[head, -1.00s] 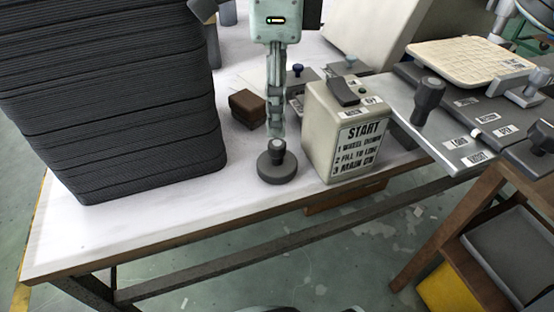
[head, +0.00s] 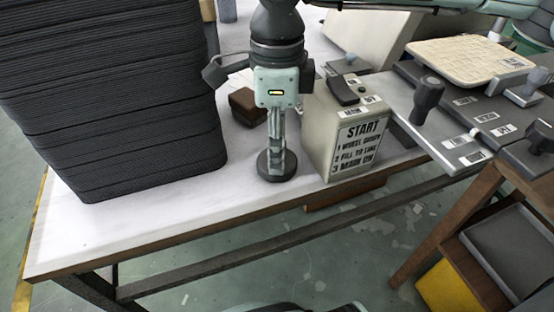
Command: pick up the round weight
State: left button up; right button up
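The round weight (head: 276,171), a dark disc with a knob on top, stands upright on the white bench top (head: 150,225) near its front edge. My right gripper (head: 277,152) points straight down over it, with its fingertips at the knob, just above the disc. The fingers are seen edge-on and cover most of the knob, so I cannot tell whether they are open or shut on it. My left gripper is not in view.
A beige START box (head: 346,148) stands close on the right of the weight. Dark brown blocks (head: 246,107) lie behind it to the left. A tall stack of black trays (head: 110,110) fills the left. The bench's front left is clear.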

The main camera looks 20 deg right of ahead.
grip_shut()
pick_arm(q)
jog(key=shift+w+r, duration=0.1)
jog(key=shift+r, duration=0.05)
pick_arm(e)
jog(key=shift+r, duration=0.1)
jog(key=shift+r, duration=0.45)
jog(key=r, duration=0.3)
jog(key=shift+a+r+b, duration=0.2)
jog(key=shift+a+b, duration=0.05)
jog(key=shift+b, duration=0.1)
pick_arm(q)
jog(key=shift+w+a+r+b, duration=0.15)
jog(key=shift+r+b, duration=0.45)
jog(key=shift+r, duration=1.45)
pick_arm(e)
jog(key=s+a+r, duration=0.4)
jog(key=a+r, duration=0.2)
jog(key=a, duration=0.4)
jog(key=shift+a+r, duration=0.15)
jog(key=shift+r, duration=0.2)
